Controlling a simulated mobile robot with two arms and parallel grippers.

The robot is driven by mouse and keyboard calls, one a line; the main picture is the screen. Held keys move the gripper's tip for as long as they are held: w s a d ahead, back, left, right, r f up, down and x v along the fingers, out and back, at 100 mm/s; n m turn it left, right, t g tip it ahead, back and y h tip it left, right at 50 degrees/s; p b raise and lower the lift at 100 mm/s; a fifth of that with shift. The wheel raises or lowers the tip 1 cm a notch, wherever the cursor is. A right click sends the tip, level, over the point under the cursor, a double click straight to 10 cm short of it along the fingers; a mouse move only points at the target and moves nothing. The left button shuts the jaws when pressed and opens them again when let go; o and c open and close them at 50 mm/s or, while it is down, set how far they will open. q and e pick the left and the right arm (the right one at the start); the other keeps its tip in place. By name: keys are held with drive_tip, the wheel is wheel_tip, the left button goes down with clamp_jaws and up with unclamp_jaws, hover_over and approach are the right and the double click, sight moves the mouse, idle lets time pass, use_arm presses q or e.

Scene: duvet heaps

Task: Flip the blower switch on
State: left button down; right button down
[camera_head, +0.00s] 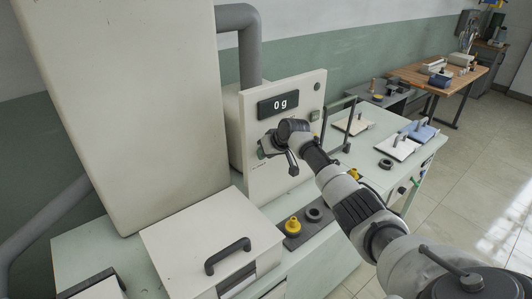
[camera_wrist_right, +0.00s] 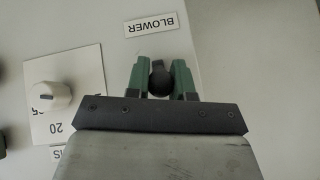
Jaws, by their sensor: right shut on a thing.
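The blower switch (camera_wrist_right: 160,80) is a small dark lever with a rounded end. It stands below the white BLOWER label (camera_wrist_right: 156,24) on the pale panel. My right gripper (camera_wrist_right: 160,66) has a green finger on each side of the lever and is shut on it. In the head view the right gripper (camera_head: 267,148) is at the front of the upright panel (camera_head: 309,91), below the 0 g display (camera_head: 279,105). My wrist hides the switch there. Which way the lever is set is not clear. My left gripper is in neither view.
A white knob (camera_wrist_right: 50,96) on a numbered plate is left of the switch. A box with a dark handle (camera_head: 228,256) stands at the front. A tall pale cabinet (camera_head: 140,100) fills the left.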

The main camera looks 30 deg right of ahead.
drive_tip(key=c, duration=1)
unclamp_jaws()
drive_tip(key=b+v, duration=0.2)
drive_tip(key=v, duration=0.8)
drive_tip(key=shift+s+d+r+b, duration=0.1)
drive_tip(key=shift+s+r+b, duration=0.15)
drive_tip(key=shift+r+b, duration=0.05)
